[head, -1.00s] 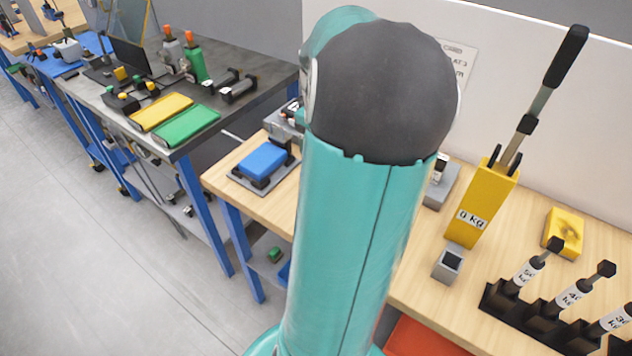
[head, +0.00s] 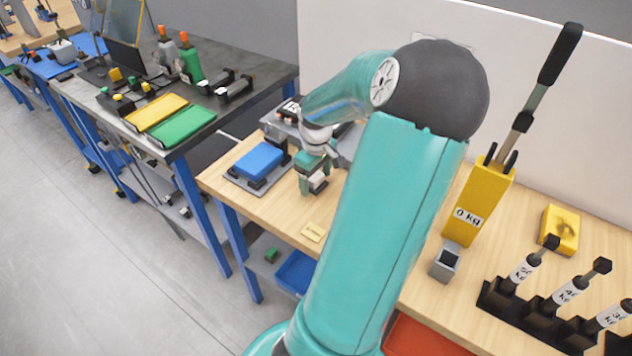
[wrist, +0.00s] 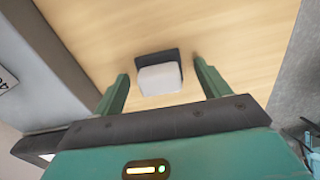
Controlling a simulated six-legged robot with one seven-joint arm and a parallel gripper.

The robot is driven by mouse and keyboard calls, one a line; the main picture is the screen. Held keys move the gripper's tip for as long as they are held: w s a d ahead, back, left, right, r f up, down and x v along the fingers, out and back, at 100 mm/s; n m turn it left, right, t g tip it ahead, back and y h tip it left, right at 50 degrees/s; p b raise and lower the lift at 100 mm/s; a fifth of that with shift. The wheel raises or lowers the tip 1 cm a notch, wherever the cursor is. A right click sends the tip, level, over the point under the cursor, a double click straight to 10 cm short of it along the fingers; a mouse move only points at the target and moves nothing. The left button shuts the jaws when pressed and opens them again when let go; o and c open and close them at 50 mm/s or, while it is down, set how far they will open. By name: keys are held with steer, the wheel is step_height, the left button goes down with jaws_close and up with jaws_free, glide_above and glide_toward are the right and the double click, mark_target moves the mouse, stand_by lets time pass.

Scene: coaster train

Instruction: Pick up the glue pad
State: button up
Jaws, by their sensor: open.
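A small block with a rounded white pad and a dark base (wrist: 160,78), which I take for the glue pad, lies on the wooden bench in the wrist view. My gripper (wrist: 161,70) is open, with one green finger to each side of the block and a visible gap on both sides. In the head view my gripper (head: 312,186) points down over the bench, right of a blue pad on a grey plate. There the block is mostly hidden by the gripper, and I cannot tell the remaining height.
The blue pad (head: 259,160) stands close left of my gripper. A small yellow card (head: 313,232) lies at the bench's front edge. A yellow 0 KG lever stand (head: 478,205) and a black rack of weighted handles (head: 540,315) stand right. Bench space around the block is mostly clear.

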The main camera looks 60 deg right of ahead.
mark_target(316, 176)
steer(key=c, duration=1.1)
steer(key=shift+r, duration=0.5)
step_height(316, 176, up, 2)
steer(key=shift+r, duration=0.25)
steer(key=a+r, duration=0.3)
steer(key=a, duration=0.1)
steer(key=s+a+r, duration=0.1)
steer(key=a+r, duration=0.2)
steer(key=a, duration=0.2)
steer(key=s+a+r, duration=0.1)
steer(key=a+r, duration=0.2)
steer(key=a, duration=0.2)
steer(key=shift+r, duration=0.25)
